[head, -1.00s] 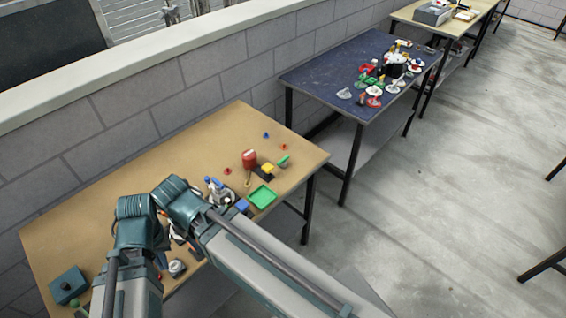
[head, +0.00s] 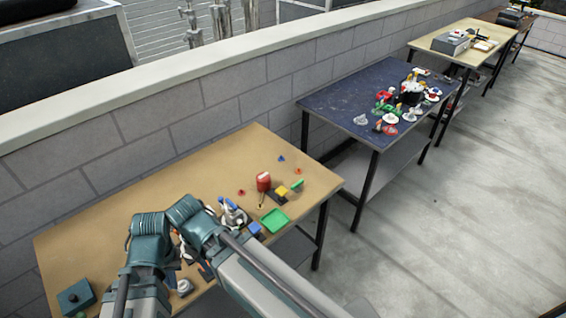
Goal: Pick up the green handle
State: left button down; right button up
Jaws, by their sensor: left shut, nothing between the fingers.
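A small green piece (head: 297,184) lies near the right end of the tan table, beside a yellow block (head: 282,190). It may be the green handle; it is too small to be sure. My left gripper (head: 182,257) is only partly visible among small parts between my two arms, low over the near side of the table. It is shut and empty, well to the left of the green piece. My right arm crosses in front, and its gripper is hidden.
A dark box (head: 75,297) stands at the near left corner. The table's back left is bare. A dark blue table (head: 340,108) with clutter stands beyond.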

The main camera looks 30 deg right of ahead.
aim_at(295, 187)
jog(key=l+u, duration=0.15)
jog(key=l, duration=0.35)
jog(key=l+u, duration=0.2)
jog(key=l, duration=0.3)
jog(key=l+u, duration=0.15)
jog(key=l, duration=0.35)
jog(key=k+l+u, duration=0.15)
jog(key=l, duration=0.35)
jog(key=l+u, duration=0.15)
jog(key=l, duration=0.35)
jog(key=k+l+u, duration=0.2)
jog(key=l, duration=0.3)
